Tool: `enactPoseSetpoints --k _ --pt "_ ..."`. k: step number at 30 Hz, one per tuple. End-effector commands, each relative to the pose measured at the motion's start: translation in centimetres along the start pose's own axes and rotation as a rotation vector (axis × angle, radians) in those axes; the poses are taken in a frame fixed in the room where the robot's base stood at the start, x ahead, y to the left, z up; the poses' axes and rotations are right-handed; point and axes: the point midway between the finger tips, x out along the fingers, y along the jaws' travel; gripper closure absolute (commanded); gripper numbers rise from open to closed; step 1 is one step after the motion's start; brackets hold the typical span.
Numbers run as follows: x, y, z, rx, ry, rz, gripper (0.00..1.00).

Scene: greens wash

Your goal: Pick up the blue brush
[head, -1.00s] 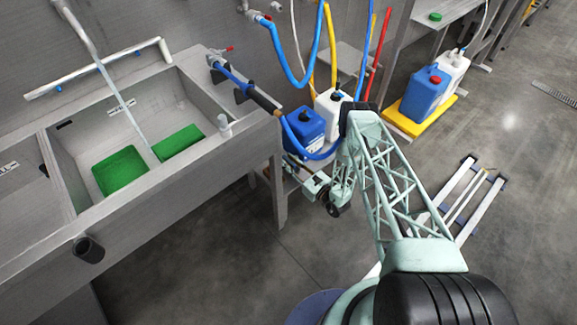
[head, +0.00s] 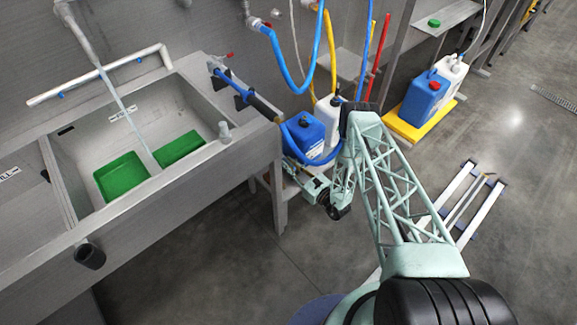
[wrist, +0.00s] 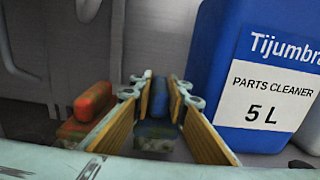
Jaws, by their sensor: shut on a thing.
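The blue brush (wrist: 159,98) stands between the two fingers of my gripper (wrist: 158,90) in the wrist view. The pads are closed on it, with a block-like part of the brush showing lower down between them. In the head view my gripper (head: 315,188) is low beside the sink's right end, near the blue canister. The brush cannot be made out in the head view.
A red brush (wrist: 92,101) stands close left of my gripper. A blue parts cleaner canister (wrist: 262,75) stands close on the right. In the head view, the sink (head: 228,150) is at left, with green trays (head: 122,177) inside. Open floor lies in front.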

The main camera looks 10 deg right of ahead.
Motion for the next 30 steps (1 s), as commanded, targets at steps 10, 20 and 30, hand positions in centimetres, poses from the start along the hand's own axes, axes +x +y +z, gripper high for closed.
enactPoseSetpoints --k 10,20,30 --pt "-3.1 1.1 1.7 0.003 0.002 -0.001 0.97" --pt "-9.3 3.3 2.4 0.003 0.001 -0.002 0.97" --pt "-13.7 5.0 2.8 0.001 0.0 -0.001 0.97"
